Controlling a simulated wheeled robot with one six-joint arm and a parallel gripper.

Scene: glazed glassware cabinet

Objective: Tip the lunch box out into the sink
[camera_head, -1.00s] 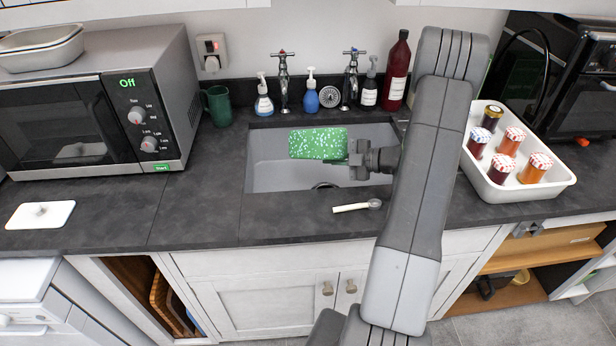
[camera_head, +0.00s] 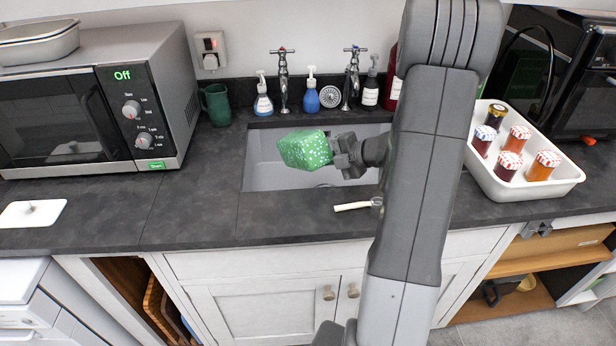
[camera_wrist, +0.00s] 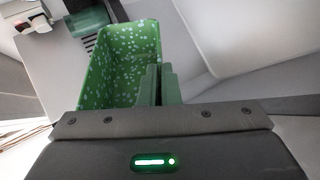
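The lunch box (camera_head: 304,150) is green with pale spots and hangs over the sink (camera_head: 262,172), tilted in my gripper's hold. In the wrist view the lunch box (camera_wrist: 118,62) shows its open inside, and the part I can see of it looks empty. My gripper (camera_head: 343,157) is shut on its wall; in the wrist view the fingers (camera_wrist: 158,85) pinch that wall. Part of the sink floor is hidden behind the box and my arm, so I cannot tell what lies there.
Two taps (camera_head: 284,80) and several soap bottles (camera_head: 311,97) stand behind the sink. A green mug (camera_head: 216,105) and a microwave (camera_head: 95,100) are to the left. A white tray of jars (camera_head: 525,180) is at right. A pale-handled utensil (camera_head: 352,206) lies on the front counter.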

